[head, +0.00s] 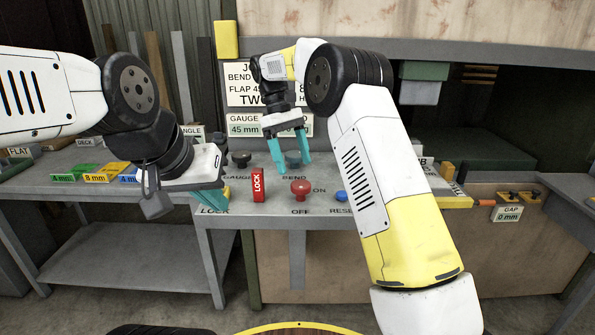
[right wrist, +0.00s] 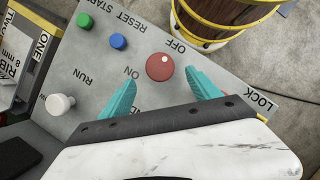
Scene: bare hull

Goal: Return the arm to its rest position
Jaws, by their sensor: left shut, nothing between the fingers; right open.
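My right gripper (head: 295,165) is open and empty in the head view, fingers pointing down over the grey control panel (head: 325,178). A red mushroom button (head: 300,188) stands on the panel in front of its fingers. In the right wrist view the open teal fingers of the right gripper (right wrist: 161,78) show either side of the red button (right wrist: 159,67); contact cannot be told. My left gripper (head: 208,198) is shut and empty at the panel's left edge, near the LOCK label, its tips partly hidden.
A red LOCK block (head: 258,186), a blue button (head: 340,196) and a black knob (head: 241,160) stand on the panel. Coloured blocks (head: 103,172) lie on the left bench. Sign boards stand behind.

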